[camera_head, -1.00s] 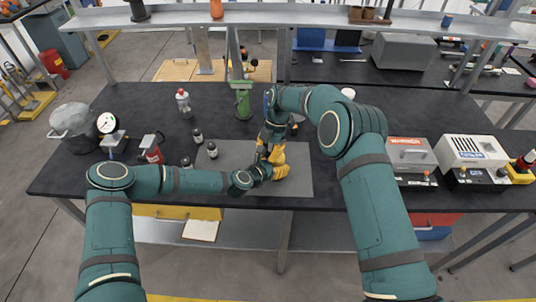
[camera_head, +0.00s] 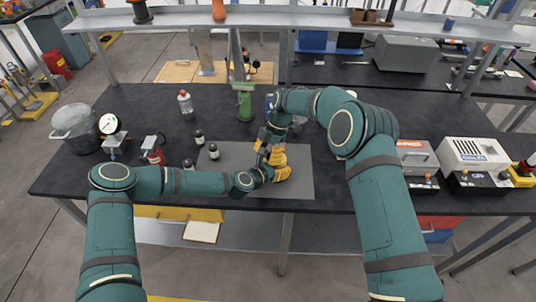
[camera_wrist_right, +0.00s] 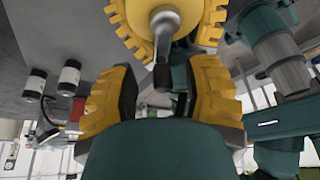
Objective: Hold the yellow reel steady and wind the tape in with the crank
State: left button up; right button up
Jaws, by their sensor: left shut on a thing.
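In the right wrist view, the yellow reel (camera_wrist_right: 143,44) is at the top, partly cut off by the frame. Its grey metal crank (camera_wrist_right: 163,38) points down and ends in a dark knob (camera_wrist_right: 163,77). My right gripper (camera_wrist_right: 163,92) is open, with one yellow ridged finger on each side of the knob; I cannot tell whether either touches it. In the head view, my right gripper (camera_head: 269,154) reaches down from above. My left gripper (camera_head: 282,174) is shut on the reel from the left. The grippers largely hide the reel there. I cannot make out the tape.
A grey mat (camera_head: 298,188) lies under the grippers on the black bench. Small dark bottles (camera_head: 213,151) stand to the left, a green post (camera_head: 244,103) behind. A toaster-like unit (camera_head: 416,157) and a white box (camera_head: 474,152) stand right. The front right of the mat is clear.

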jog(key=shift+d, duration=0.15)
jog(key=v, duration=1.2)
jog(key=shift+s, duration=0.15)
jog(key=s+a+r+n+t+h, duration=0.1)
jog(key=s+a+n+t+h, duration=0.2)
jog(key=n, duration=0.3)
notch_tip(320, 180, down, 11)
jog(key=shift+a+f, duration=0.1)
jog(key=shift+a, duration=0.1)
dwell(0.4)
grip_shut()
